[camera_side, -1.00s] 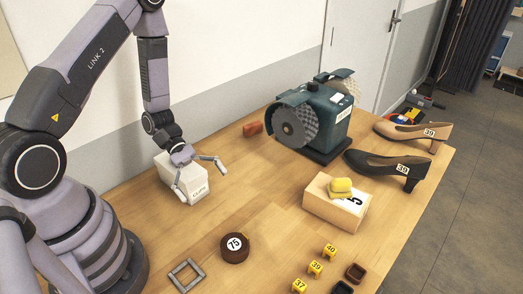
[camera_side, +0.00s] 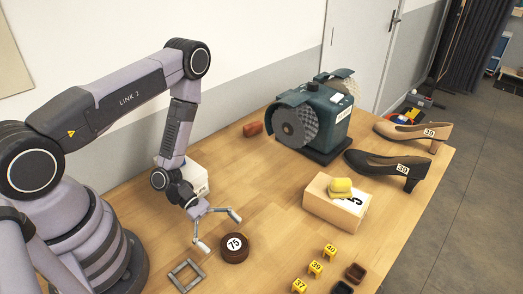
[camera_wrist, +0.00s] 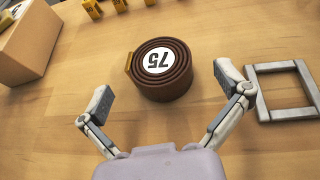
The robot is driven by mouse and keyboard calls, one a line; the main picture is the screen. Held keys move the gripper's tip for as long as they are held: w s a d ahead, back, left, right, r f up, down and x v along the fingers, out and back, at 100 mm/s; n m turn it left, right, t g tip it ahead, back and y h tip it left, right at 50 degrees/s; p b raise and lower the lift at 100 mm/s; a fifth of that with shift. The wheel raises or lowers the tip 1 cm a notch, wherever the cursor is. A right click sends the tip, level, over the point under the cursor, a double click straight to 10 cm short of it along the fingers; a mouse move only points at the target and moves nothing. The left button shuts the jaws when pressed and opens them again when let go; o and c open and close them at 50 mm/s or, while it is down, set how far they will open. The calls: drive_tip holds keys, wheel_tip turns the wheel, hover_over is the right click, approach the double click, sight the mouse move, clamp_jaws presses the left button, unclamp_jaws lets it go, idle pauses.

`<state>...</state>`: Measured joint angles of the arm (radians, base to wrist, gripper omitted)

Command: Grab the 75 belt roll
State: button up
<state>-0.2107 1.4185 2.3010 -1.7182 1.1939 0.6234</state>
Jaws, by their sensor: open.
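The 75 belt roll (camera_side: 235,249) is a dark brown coiled belt with a round white label reading 75. It lies flat on the wooden table near the front. In the wrist view the belt roll (camera_wrist: 160,72) is at upper centre, its label upside down. My gripper (camera_side: 219,231) is open and empty, above and just behind the roll in the side view. In the wrist view its fingertips (camera_wrist: 165,90) are spread to the left and right of the roll, apart from it.
A grey square frame (camera_side: 187,275) lies left of the roll. A wooden box (camera_side: 336,203) with a yellow sponge-like thing, yellow number tags (camera_side: 315,268), a grinder (camera_side: 311,118) and two shoes (camera_side: 381,168) are to the right. A white box (camera_side: 196,177) stands behind my gripper.

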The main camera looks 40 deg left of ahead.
drive_tip(key=shift+w+d+f, duration=0.1)
drive_tip(key=shift+d+f, duration=0.1)
drive_tip(key=shift+d, duration=0.3)
drive_tip(key=c, duration=1.3)
drive_tip(key=shift+r, duration=0.1)
